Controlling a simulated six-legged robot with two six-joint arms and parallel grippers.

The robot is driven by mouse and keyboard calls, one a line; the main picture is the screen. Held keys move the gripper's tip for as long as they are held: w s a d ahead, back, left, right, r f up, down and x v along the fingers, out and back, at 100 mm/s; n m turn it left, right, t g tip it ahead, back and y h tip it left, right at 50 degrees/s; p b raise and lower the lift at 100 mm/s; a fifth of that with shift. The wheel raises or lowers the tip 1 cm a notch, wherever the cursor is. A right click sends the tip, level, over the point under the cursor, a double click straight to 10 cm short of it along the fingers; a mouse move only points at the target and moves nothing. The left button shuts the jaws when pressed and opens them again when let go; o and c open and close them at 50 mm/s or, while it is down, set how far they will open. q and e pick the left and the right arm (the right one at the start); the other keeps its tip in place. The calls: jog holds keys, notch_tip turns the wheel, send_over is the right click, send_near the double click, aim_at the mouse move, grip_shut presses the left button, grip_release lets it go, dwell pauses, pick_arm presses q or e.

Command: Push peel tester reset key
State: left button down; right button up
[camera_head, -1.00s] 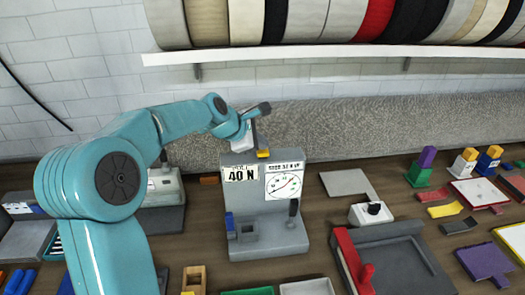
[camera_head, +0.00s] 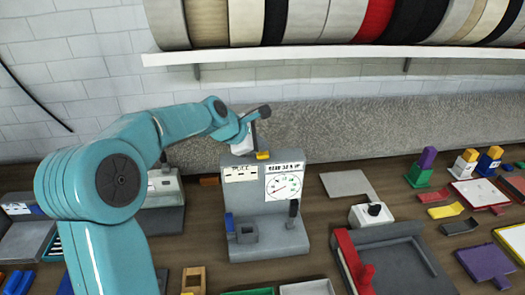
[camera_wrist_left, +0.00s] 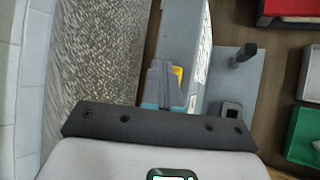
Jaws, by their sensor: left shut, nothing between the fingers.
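The peel tester (camera_head: 252,190) is a grey upright block on a grey base at the middle of the bench. Its left display (camera_head: 240,173) shows dashes, and a round dial (camera_head: 284,186) is beside it. A small yellow key (camera_head: 263,156) sits on its top edge, and it also shows in the left wrist view (camera_wrist_left: 178,74). My left gripper (camera_head: 257,148) is shut and empty, with its tips down at the key. In the left wrist view its fingers (camera_wrist_left: 163,82) partly cover the key. Whether they touch it is hard to tell. My right gripper is not in view.
A grey tray with a red edge (camera_head: 345,255) stands to the right front. A white box with a black knob (camera_head: 371,214) is behind it. Colored blocks (camera_head: 420,172) stand farther right. A shelf of rolls (camera_head: 330,50) hangs above the back.

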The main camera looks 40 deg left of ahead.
aim_at(260, 154)
pick_arm(q)
jog(key=shift+r+p, duration=0.9)
notch_tip(260, 154, up, 2)
jog(key=shift+r+p, duration=0.25)
jog(key=shift+p, duration=0.5)
jog(key=shift+r, duration=1.2)
